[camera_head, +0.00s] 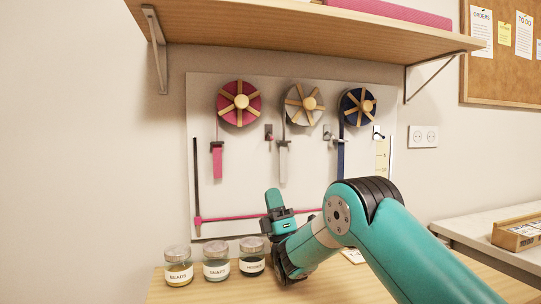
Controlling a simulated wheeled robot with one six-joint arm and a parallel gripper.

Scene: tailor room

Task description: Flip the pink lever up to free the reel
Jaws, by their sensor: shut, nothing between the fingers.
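The pink reel (239,103) with wooden spokes hangs at the left of a pale wall board. A small lever (269,136) on a grey plate sits to its lower right; it looks pinkish and seems to point down, but is too small to be sure. A pink ribbon (217,160) hangs below the reel through a dark guide. My gripper (273,197) is shut and empty in front of the board's lower middle, well below the lever and apart from it. My arm comes in from the lower right.
A white reel (304,104) and a blue reel (357,107) hang to the right with their own levers. Three labelled jars (216,269) stand on the table left of my gripper. A wooden shelf (300,30) overhangs the board. The space before the upper board is clear.

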